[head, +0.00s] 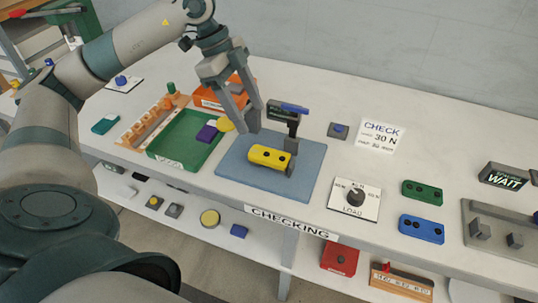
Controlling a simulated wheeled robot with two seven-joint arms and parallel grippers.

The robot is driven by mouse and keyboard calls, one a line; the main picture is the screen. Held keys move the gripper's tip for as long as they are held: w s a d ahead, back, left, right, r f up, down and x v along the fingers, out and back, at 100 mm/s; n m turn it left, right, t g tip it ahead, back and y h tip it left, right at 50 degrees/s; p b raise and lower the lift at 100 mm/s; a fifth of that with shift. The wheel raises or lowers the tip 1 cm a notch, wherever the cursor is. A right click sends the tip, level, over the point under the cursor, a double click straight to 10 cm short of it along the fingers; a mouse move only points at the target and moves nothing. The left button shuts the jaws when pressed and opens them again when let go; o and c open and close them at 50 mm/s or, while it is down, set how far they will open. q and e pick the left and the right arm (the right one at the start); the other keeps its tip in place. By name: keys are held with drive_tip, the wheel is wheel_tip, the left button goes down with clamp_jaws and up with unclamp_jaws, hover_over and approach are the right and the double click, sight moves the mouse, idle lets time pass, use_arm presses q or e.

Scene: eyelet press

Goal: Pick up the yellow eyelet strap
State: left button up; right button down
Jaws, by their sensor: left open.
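The yellow eyelet strap (265,156) is a short yellow bar with dark holes. It sits on the blue mat (238,177), close to the foot of a small grey press (291,146) with a blue lever on top. My left gripper (240,126) hangs above the back left part of the mat, open with nothing between its fingers. It is up and to the left of the strap and appears apart from it. My right gripper is not in the view.
A green tray (163,156) with purple and yellow pieces lies left of the mat. Right of the mat are a LOAD dial (354,199), a green strap (422,192) and a blue strap (421,229). A CHECK card (381,134) lies behind them. A lower shelf holds small parts.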

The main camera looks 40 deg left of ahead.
use_arm(q)
drive_tip(key=p, duration=0.1)
approach(268, 154)
drive_tip(key=shift+d+f, duration=0.75)
drive_tip(key=shift+f, duration=0.35)
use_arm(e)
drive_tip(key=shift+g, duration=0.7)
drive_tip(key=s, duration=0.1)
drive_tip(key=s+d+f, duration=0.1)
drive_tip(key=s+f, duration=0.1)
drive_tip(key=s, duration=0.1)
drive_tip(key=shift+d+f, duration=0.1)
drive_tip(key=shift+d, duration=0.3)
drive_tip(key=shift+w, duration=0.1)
use_arm(q)
drive_tip(key=shift+d+f, duration=0.1)
drive_tip(key=shift+f, duration=0.15)
drive_tip(key=shift+f+p, duration=0.35)
drive_tip(key=p+x, duration=0.1)
drive_tip(key=x, duration=0.3)
drive_tip(key=shift+w, duration=0.1)
drive_tip(key=c, duration=1.1)
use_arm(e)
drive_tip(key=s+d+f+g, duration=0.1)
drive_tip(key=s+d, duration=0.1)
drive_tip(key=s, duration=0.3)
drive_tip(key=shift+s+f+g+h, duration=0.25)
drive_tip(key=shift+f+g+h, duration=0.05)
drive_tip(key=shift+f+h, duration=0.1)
